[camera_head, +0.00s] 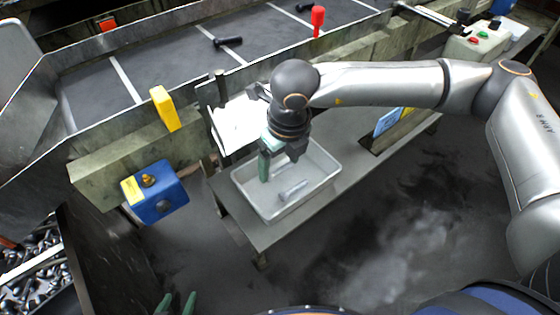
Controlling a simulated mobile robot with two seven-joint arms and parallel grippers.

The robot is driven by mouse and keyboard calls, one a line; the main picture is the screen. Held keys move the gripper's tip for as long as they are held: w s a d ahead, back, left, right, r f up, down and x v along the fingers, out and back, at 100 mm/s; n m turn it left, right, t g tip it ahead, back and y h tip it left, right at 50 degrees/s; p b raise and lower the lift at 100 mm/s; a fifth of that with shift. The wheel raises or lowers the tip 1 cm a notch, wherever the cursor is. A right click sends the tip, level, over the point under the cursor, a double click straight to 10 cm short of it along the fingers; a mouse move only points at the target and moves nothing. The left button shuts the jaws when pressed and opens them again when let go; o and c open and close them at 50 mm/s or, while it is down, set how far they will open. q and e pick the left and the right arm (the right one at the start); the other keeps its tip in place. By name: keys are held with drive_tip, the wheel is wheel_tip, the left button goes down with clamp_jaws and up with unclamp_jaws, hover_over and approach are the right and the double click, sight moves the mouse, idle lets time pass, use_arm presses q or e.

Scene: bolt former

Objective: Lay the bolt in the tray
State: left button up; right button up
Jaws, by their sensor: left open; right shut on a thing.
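The light grey tray (318,194) stands on a low grey bench. A grey bolt (293,190) shows lying at a slant over the tray's floor, just right of and below my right gripper. My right gripper (264,178) points down inside the tray's outline, near its left side. It is shut on a bolt, but its fingers overlap and hide the grip; I cannot tell whether the visible bolt touches them. My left gripper (175,304) is open and empty at the bottom edge, far below and left of the tray.
A conveyor with dark bolts (228,41) and a red post (318,20) runs behind. A yellow block (165,108) and blue box (154,192) sit left of the tray. A white sheet (240,122) stands behind it. A bin of bolts (35,262) is lower left.

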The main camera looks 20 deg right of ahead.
sight(285, 182)
drive_tip(key=shift+f+b, duration=0.4)
drive_tip(key=shift+b, duration=0.05)
drive_tip(key=o, duration=1.3)
drive_tip(key=shift+o, duration=0.2)
drive_tip(key=shift+r, duration=0.1)
drive_tip(key=shift+r+p, duration=0.4)
drive_tip(key=shift+p, duration=0.2)
drive_tip(key=shift+r+p, duration=0.45)
drive_tip(key=shift+p, duration=0.1)
wheel_tip(285, 182, up, 11)
drive_tip(key=s, duration=0.1)
drive_tip(key=shift+s+d+r+b, duration=0.2)
drive_tip(key=shift+s+d+b, duration=0.1)
drive_tip(key=shift+s+b, duration=0.1)
